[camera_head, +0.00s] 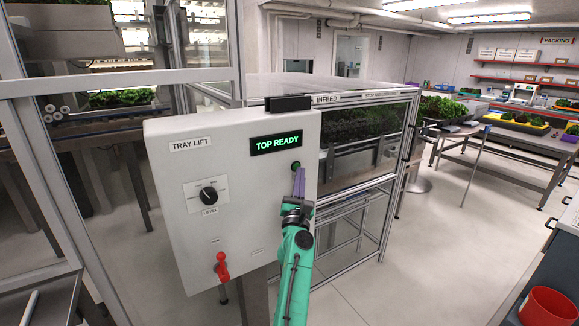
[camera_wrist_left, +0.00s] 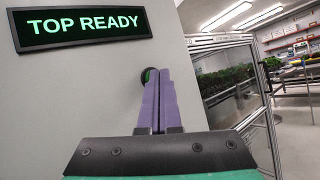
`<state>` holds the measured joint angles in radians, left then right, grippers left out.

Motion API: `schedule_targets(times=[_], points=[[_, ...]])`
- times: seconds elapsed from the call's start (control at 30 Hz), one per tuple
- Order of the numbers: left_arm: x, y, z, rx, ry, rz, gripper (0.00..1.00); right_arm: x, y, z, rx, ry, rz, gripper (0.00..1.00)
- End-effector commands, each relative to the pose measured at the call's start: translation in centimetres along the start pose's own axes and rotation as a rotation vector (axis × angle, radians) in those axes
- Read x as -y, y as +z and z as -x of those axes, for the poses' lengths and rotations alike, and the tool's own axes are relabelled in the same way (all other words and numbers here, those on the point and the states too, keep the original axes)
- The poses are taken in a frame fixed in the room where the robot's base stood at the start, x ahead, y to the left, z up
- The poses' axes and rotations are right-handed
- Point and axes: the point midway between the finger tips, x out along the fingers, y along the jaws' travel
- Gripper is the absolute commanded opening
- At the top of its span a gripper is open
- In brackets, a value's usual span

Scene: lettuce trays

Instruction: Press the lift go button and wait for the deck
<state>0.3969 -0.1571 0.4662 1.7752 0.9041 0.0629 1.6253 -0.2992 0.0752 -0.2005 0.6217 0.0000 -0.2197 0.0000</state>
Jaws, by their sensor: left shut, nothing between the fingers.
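The tray lift control box (camera_head: 165,215) is a pale grey panel in the middle of the head view. Its display (camera_head: 276,144) reads TOP READY in green; the same display (camera_wrist_left: 82,25) fills the upper left of the left wrist view. A round dark button with a green centre (camera_head: 295,165) sits below the display's right end. It also shows in the left wrist view (camera_wrist_left: 147,73), partly hidden by my fingers. My left gripper (camera_head: 298,174) has its purple fingers shut and empty, tips at the button. I cannot tell whether they touch it. My right gripper is out of view.
The box also carries a black level knob (camera_head: 208,195) and a red lever (camera_head: 221,266). A framed infeed cabinet (camera_head: 360,97) with greens inside stands behind it. Metal frame posts are at left. Open floor lies to the right, before the packing tables.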

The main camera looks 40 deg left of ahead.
Motion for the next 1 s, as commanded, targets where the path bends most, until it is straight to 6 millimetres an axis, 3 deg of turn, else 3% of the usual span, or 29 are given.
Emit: schedule_targets(times=[1.0], points=[[0.06, 0.03, -0.01, 0.0, 0.0, 0.001, 0.0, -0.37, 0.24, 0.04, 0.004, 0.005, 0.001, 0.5]])
